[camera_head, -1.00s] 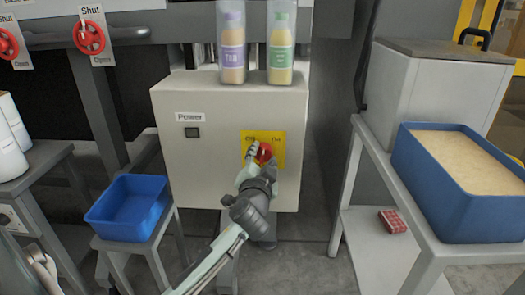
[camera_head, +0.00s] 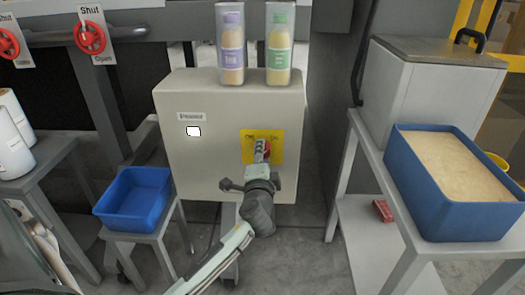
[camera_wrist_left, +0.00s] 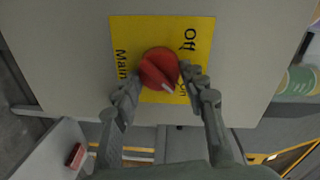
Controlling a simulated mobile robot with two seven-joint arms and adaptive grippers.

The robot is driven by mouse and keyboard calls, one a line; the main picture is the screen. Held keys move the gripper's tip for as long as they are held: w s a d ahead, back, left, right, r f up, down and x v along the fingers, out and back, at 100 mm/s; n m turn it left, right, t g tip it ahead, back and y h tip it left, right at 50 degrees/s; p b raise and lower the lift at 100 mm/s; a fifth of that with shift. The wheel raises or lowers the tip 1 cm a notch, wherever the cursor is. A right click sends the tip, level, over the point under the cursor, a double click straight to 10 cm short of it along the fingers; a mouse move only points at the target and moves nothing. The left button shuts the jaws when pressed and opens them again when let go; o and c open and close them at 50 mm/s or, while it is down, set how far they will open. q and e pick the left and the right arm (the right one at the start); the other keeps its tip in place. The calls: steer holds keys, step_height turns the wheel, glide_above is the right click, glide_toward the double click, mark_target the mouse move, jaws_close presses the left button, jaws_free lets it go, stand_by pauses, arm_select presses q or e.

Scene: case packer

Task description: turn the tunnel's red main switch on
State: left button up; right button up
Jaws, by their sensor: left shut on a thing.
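The red main switch (camera_head: 267,147) is a round knob on a yellow plate (camera_head: 277,152) on the front of a beige cabinet (camera_head: 215,160). In the left wrist view the red knob (camera_wrist_left: 158,66) sits between my fingers, its white mark near the lower right. The plate reads "Off" and "Main"; a finger partly covers "On". My left gripper (camera_head: 262,157) is shut on the knob, and it also shows in the left wrist view (camera_wrist_left: 162,80). The "Power" window (camera_head: 193,131) is lit white. My right gripper is not in view.
Two bottles in clear holders (camera_head: 230,45) stand on the cabinet. A blue bin (camera_head: 133,200) is on a low stand at left. A sand-filled blue tub (camera_head: 465,215) is on the right bench. Red valve wheels (camera_head: 90,38) are at the upper left.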

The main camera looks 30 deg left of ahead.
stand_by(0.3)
arm_select(q)
steer(key=o, duration=1.2)
steer(key=shift+c, duration=0.2)
steer(key=v, duration=1.2)
